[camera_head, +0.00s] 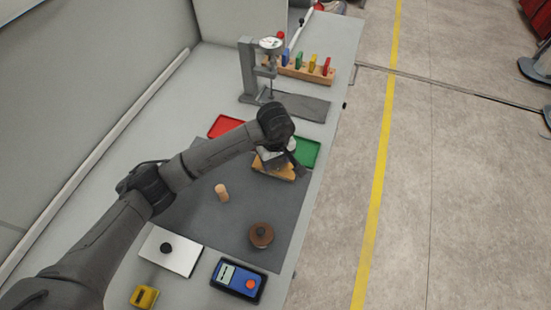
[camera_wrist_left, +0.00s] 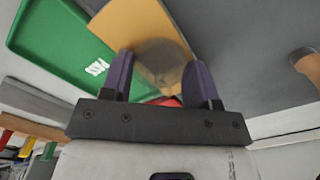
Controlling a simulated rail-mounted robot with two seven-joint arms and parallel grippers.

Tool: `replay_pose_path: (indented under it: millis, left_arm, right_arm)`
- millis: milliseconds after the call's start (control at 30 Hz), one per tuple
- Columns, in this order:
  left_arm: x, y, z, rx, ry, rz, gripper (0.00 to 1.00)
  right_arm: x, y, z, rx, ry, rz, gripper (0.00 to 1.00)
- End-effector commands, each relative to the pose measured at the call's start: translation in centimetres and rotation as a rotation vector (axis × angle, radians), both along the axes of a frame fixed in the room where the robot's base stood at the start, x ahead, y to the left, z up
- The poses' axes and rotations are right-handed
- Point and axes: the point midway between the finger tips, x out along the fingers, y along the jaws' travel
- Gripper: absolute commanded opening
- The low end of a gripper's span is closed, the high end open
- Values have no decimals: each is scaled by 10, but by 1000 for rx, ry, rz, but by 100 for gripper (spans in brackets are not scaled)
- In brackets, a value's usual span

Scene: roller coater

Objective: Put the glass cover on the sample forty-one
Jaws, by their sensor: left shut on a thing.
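My left gripper (camera_head: 277,162) is over the right part of the grey mat, beside the green tray. In the left wrist view its two purple fingers (camera_wrist_left: 165,78) are shut on a faint, see-through round thing, which looks like the glass cover (camera_wrist_left: 160,52). Behind the cover is a tan-orange panel (camera_wrist_left: 135,22), which also shows under the gripper in the head view (camera_head: 273,171). This panel may be sample forty-one, but no number on it is readable. I cannot tell whether the cover touches it. My right gripper is not in view.
A green tray (camera_head: 307,153) with white marks and a red tray (camera_head: 224,126) flank the arm. A wooden peg (camera_head: 222,193), brown knobbed disc (camera_head: 261,235), white plate (camera_head: 171,251) and blue meter (camera_head: 238,279) are nearer. A gauge stand (camera_head: 247,70) and coloured-tool rack (camera_head: 300,68) stand behind.

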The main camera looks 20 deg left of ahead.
Motion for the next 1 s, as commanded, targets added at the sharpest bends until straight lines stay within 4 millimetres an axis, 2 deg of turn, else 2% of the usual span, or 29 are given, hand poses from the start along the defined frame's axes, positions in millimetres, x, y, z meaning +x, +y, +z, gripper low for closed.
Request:
replay_pose_path:
  millis: [233,267,533,833,1000]
  left_arm:
    - [0,0,-4,0,0,0,32]
    - [0,0,-4,0,0,0,56]
    - [0,0,-3,0,0,0,80]
    - [0,0,1,-1,1,0,80]
    - [1,0,23,0,-4,0,80]
  right_arm:
    - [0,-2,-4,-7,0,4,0]
    - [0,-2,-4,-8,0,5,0]
    - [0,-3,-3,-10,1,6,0]
    - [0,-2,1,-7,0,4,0]
    - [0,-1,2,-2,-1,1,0]
